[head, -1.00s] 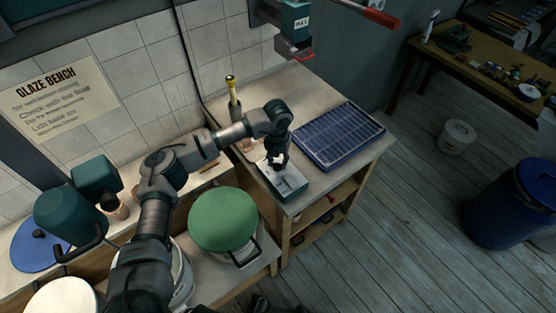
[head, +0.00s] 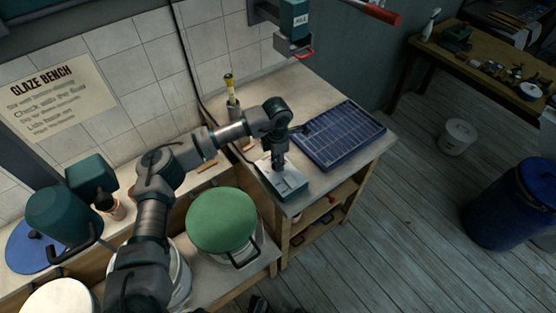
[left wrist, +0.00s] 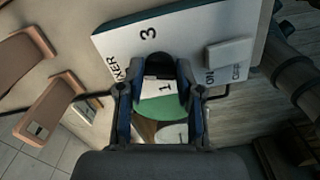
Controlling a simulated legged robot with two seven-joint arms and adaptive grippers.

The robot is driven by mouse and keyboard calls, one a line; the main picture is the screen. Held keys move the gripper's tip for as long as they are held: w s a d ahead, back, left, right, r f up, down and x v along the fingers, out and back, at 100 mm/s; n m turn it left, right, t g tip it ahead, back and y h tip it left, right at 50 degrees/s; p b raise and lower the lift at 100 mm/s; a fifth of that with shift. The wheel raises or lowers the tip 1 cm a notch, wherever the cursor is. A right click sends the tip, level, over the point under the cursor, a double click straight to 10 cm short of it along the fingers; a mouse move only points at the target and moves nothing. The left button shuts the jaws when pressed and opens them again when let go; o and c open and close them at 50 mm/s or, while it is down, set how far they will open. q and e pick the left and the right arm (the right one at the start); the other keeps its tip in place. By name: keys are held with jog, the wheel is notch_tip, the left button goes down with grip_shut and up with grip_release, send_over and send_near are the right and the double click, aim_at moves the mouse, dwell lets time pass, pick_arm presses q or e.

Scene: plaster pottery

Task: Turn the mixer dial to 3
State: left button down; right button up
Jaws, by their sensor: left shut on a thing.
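The mixer control box (head: 292,187) is a small pale box on the bench top, beside a blue gridded panel. My left gripper (head: 278,166) reaches down onto it from above. In the left wrist view the white box face (left wrist: 185,38) shows "3", part of "MIXER", "1" and "ON", with a raised pale switch (left wrist: 229,53). The dark dial (left wrist: 156,66) sits between the two fingers of my left gripper (left wrist: 157,78), which are shut on it. The dial's pointer is hidden, so its setting cannot be read.
The blue gridded panel (head: 340,135) lies just right of the box. A yellow-topped bottle (head: 231,90) stands behind it. A green-lidded bucket (head: 221,220) stands in front on the left. A teal device with a red handle (head: 294,25) hangs above the bench.

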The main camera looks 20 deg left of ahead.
pick_arm(q)
jog(key=m, duration=0.2)
jog(key=shift+a+f+m, duration=0.1)
jog(key=shift+f+m, duration=0.1)
jog(key=shift+m, duration=0.2)
jog(key=shift+r+m+b, duration=0.1)
jog(key=shift+m+b, duration=0.5)
jog(key=shift+m, duration=1)
pick_arm(e)
jog(key=r, duration=0.1)
jog(key=w+r, duration=0.1)
jog(key=r, duration=0.1)
jog(key=shift+w+a+r, duration=0.1)
jog(key=shift+w+r, duration=0.05)
jog(key=shift+w, duration=0.05)
pick_arm(q)
jog(key=shift+r, duration=0.1)
pick_arm(e)
jog(key=shift+s, duration=0.15)
pick_arm(q)
jog(key=c, duration=0.8)
grip_release()
jog(key=shift+o, duration=0.2)
jog(key=shift+a, duration=0.1)
pick_arm(e)
jog(key=shift+w+r, duration=0.1)
jog(key=shift+w, duration=0.2)
jog(key=shift+w, duration=0.1)
